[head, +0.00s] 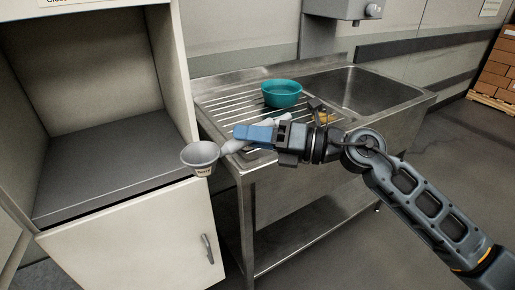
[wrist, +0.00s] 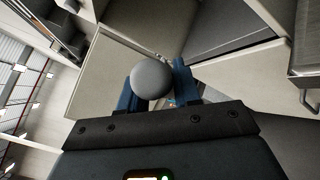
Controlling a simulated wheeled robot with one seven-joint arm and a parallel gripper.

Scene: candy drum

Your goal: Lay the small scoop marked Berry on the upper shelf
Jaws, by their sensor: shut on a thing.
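The cup points left and hangs in the air in front of the cabinet's right front edge. In the wrist view a rounded grey part of the scoop (wrist: 152,79) shows between the fingers (wrist: 157,88).
A closed white door (head: 130,245) with a handle lies below the shelf. A steel sink unit (head: 225,95) stands to the right, with a teal bowl (head: 281,93) on its ribbed drainboard. A small yellow item (head: 325,117) shows behind my wrist. The cabinet's right side wall bounds the opening.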

